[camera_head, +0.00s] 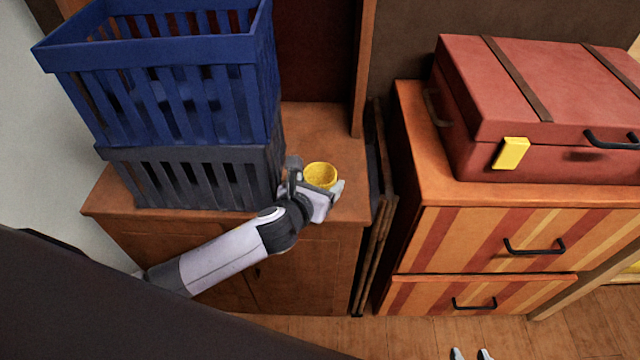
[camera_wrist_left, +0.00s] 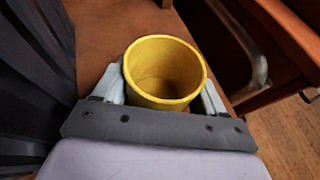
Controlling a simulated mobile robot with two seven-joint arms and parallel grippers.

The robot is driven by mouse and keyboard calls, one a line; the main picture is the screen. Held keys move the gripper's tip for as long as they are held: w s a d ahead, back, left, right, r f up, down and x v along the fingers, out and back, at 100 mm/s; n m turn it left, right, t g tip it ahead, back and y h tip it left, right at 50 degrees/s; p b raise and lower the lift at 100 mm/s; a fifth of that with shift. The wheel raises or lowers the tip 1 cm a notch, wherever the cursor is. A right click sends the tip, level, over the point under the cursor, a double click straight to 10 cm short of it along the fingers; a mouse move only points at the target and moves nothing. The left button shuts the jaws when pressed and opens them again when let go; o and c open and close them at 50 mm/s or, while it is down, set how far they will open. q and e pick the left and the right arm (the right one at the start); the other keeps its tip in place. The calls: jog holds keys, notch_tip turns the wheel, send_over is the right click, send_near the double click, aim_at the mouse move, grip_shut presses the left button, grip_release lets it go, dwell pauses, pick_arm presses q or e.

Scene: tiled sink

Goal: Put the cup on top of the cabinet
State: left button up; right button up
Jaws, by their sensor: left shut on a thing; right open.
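A yellow cup (camera_head: 320,175) is upright over the front right part of the wooden cabinet top (camera_head: 318,125). My left gripper (camera_head: 316,181) is shut on the cup, with one finger on each side of it. The left wrist view shows the empty inside of the cup (camera_wrist_left: 164,75) between the two fingers. Whether the cup's base touches the cabinet top is hidden by the gripper. My right gripper (camera_head: 472,354) shows only its two fingertips at the bottom edge, apart and empty over the floor.
A blue crate (camera_head: 160,50) is stacked on a grey crate (camera_head: 190,178), left of the cup on the cabinet. A red suitcase (camera_head: 540,100) lies on a striped drawer unit (camera_head: 480,240) to the right. Bare cabinet top lies behind the cup.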

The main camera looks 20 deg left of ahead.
pick_arm(q)
jog(key=o, duration=1)
